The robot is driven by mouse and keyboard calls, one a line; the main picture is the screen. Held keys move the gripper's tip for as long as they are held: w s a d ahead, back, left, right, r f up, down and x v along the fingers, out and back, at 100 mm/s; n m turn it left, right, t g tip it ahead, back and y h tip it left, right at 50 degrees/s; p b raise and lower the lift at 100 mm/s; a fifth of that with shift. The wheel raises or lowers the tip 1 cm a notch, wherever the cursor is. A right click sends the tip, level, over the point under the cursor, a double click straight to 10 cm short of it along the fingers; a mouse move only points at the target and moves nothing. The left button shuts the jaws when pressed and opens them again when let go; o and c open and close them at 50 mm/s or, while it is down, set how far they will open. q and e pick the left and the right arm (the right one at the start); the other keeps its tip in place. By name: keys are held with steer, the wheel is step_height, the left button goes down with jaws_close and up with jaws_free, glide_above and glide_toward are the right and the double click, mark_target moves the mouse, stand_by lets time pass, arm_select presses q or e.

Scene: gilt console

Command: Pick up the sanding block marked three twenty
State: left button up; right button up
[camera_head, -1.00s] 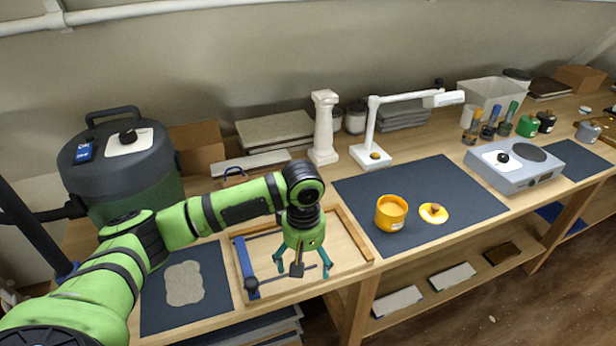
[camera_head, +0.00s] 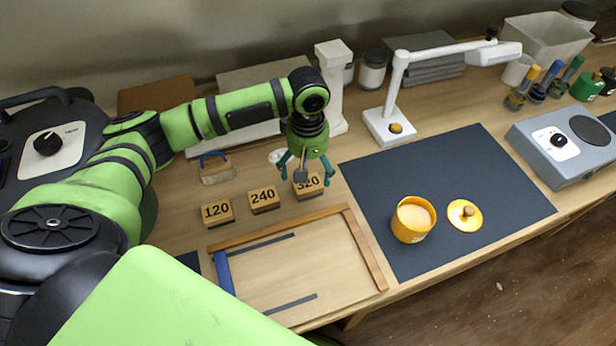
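The sanding block marked 320 (camera_head: 309,190) sits on the wooden table, the rightmost of three blocks in a row. My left gripper (camera_head: 307,177) is open above it, its teal fingers spread to either side of the block's upper part. The fingers and a dark part between them cover some of the block's far side and the top of its number. I cannot tell whether the fingers touch it. The block marked 240 (camera_head: 264,199) is just left of it, and the block marked 120 (camera_head: 217,212) is further left. My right gripper is not in view.
A wooden frame (camera_head: 368,252) with a blue bar lies in front of the blocks. A white column (camera_head: 334,95) and a white lamp (camera_head: 387,126) stand behind. An orange pot (camera_head: 412,220) and its lid (camera_head: 465,214) are on a dark mat (camera_head: 490,172) at right.

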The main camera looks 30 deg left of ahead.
mark_target(308, 187)
arm_select(q)
steer(key=shift+s+f+p, duration=0.15)
steer(key=shift+f+p, duration=0.1)
steer(key=shift+f, duration=0.3)
steer(key=shift+s+f+p, duration=0.15)
steer(key=shift+f+p, duration=0.1)
steer(key=shift+f, duration=0.3)
step_height(308, 187, down, 2)
steer(key=shift+w+f, duration=0.15)
steer(key=shift+f, duration=0.2)
steer(key=c, duration=1.2)
steer(key=shift+c, duration=1)
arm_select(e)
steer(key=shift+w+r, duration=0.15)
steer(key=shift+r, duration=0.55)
